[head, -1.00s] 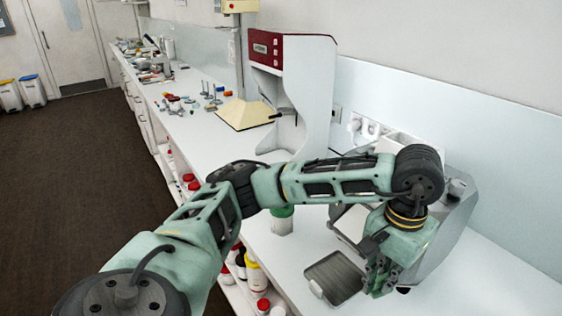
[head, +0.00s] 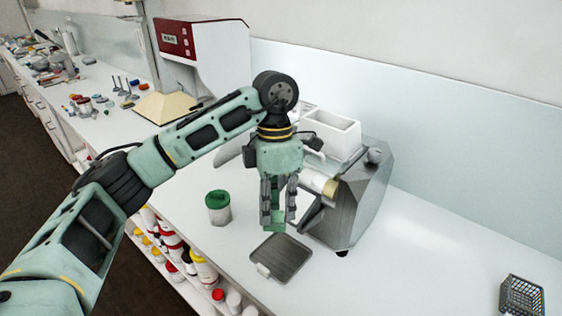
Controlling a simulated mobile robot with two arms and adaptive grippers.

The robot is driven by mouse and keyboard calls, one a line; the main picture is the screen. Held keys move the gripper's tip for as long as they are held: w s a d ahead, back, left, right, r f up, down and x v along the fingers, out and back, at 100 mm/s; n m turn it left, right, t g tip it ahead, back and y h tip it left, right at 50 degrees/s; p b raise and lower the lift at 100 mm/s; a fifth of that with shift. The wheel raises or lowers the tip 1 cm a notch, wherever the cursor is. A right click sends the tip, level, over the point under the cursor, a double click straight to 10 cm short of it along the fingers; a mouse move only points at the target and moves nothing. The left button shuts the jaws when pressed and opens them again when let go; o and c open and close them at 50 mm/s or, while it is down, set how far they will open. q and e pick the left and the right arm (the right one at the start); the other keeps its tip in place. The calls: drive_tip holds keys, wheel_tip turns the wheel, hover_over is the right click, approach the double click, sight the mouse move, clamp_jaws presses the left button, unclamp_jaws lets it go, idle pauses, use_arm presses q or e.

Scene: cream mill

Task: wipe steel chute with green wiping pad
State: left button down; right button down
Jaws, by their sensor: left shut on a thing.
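My left gripper (head: 278,222) points down over the bench, shut on a green wiping pad (head: 276,217) that shows between its fingers. It is in front of the grey mill (head: 358,205), which has a white hopper (head: 332,134) on top and a cream roller (head: 323,184) at its front. The steel chute (head: 311,214) appears as a slanted grey plate below the roller, just right of the fingers; part of it is hidden by the gripper. I cannot tell whether the pad touches it, but they look apart. My right gripper is out of view.
A dark flat tray (head: 282,259) lies on the bench below the gripper. A black wire basket (head: 522,296) is at the lower right. A red-topped machine (head: 200,60) stands behind.

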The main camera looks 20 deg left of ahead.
use_arm(q)
drive_tip(key=w+r+n+t+p, duration=0.1)
drive_tip(key=w+r+n+t, duration=0.2)
drive_tip(key=n, duration=1.1)
drive_tip(key=w+r+n+t+p, duration=0.2)
drive_tip(key=r+n+t, duration=0.2)
drive_tip(key=n, duration=1)
drive_tip(key=shift+h, duration=0.4)
drive_tip(key=b+x, duration=0.1)
drive_tip(key=x, duration=0.1)
drive_tip(key=b+x, duration=0.2)
drive_tip(key=x, duration=0.1)
drive_tip(key=b+x, duration=0.1)
drive_tip(key=x, duration=0.2)
drive_tip(key=shift+s+a+f, duration=0.1)
drive_tip(key=shift+a+f, duration=0.1)
drive_tip(key=shift+a, duration=0.1)
drive_tip(key=shift+s+a+f+b, duration=0.3)
drive_tip(key=shift+s+b, duration=0.2)
drive_tip(key=shift+s, duration=0.1)
drive_tip(key=shift+s+a+f+b, duration=0.2)
drive_tip(key=shift+s+f+b, duration=0.1)
drive_tip(key=shift+s+b, duration=0.25)
drive_tip(key=shift+s+a+f, duration=0.1)
drive_tip(key=shift+s+a, duration=0.1)
drive_tip(key=shift+s, duration=0.5)
drive_tip(key=shift+f, duration=0.1)
